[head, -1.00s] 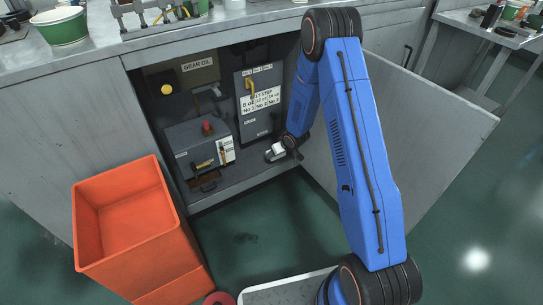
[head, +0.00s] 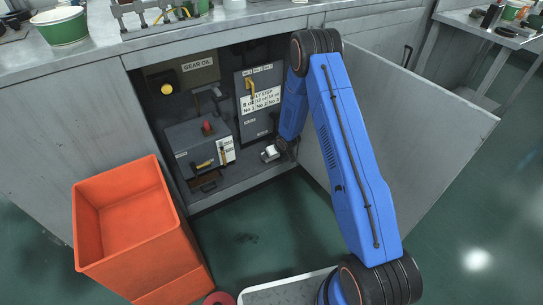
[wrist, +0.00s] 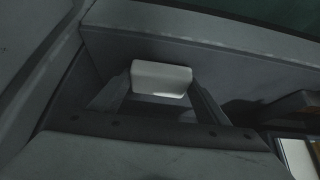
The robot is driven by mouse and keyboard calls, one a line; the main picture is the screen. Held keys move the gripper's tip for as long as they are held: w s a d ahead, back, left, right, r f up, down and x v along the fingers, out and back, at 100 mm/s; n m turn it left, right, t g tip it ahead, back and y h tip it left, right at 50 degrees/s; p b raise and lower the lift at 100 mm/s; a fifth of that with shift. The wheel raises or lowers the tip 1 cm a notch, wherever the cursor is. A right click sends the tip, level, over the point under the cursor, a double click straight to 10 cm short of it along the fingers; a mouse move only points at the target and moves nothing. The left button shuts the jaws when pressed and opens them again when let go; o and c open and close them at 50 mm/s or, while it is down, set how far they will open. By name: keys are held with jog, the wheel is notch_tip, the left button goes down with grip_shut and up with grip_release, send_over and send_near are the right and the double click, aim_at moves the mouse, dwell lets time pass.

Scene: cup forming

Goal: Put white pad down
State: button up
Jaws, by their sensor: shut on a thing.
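The white pad (wrist: 161,79) is a small white block between the two fingers of my gripper (wrist: 160,88) in the wrist view. My gripper is shut on it. In the head view the white pad (head: 270,153) shows at the end of my gripper (head: 273,152), low in the open cabinet (head: 235,181), near the front edge of its floor. The pad is close to the cabinet floor. I cannot tell whether it touches it.
A grey box with a red knob (head: 208,127) stands left of my gripper. A labelled panel with a yellow handle (head: 250,85) is behind. The open cabinet door (head: 420,130) is on the right. An orange crate (head: 135,225) stands at front left.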

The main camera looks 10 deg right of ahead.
jog(key=shift+w+a+f, duration=0.1)
jog(key=shift+w+f, duration=0.1)
jog(key=shift+f, duration=0.15)
jog(key=shift+s+f, duration=0.1)
jog(key=shift+f, duration=0.35)
jog(key=o, duration=1.3)
jog(key=shift+a, duration=0.1)
jog(key=shift+r, duration=0.1)
